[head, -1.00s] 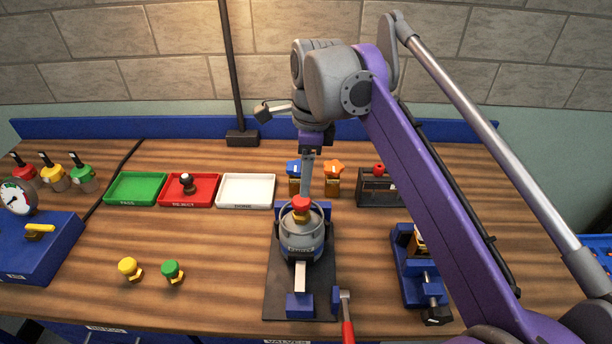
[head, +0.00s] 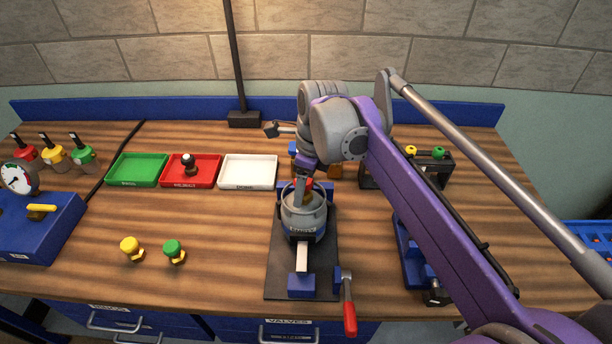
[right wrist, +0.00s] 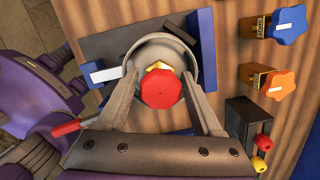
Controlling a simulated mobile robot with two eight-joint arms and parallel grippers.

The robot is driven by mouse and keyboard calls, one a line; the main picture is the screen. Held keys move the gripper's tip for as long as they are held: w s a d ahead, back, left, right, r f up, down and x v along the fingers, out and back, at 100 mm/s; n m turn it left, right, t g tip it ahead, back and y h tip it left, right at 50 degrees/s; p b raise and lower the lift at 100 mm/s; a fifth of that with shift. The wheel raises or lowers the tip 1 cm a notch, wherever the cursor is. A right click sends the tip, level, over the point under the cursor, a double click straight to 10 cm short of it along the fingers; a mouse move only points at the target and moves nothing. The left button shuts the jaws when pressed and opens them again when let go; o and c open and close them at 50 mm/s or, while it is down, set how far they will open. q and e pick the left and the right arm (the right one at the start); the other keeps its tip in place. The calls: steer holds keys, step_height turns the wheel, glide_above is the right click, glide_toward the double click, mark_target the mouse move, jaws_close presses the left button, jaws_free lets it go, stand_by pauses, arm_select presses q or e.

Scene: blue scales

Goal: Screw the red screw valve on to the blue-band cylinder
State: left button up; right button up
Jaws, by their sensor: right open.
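The red screw valve (head: 309,184), with a brass base, sits on top of the grey cylinder (head: 304,218) clamped in the stand at the bench's middle. In the right wrist view the red valve (right wrist: 161,91) is between my fingers, over the cylinder rim (right wrist: 137,66). My right gripper (head: 303,190) is down at the valve. In the wrist view its fingers (right wrist: 159,73) are open, one on each side, with gaps to the valve. How firmly the valve is seated cannot be told. My left gripper is not in view.
A red-handled clamp lever (head: 349,312) stands at the stand's front right. Green (head: 137,184), red (head: 174,184) and white trays (head: 234,184) lie left. Yellow (head: 130,245) and green valves (head: 172,247) stand front left. Blue and orange valves (right wrist: 276,86) stand close behind.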

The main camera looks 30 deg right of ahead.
steer(key=shift+f, duration=0.2)
steer(key=shift+c, duration=0.2)
jaws_close()
steer(key=m, duration=0.3)
steer(key=m+h, duration=0.1)
steer(key=m, duration=0.3)
steer(key=shift+o, duration=1.8)
jaws_free()
steer(key=shift+r, duration=0.1)
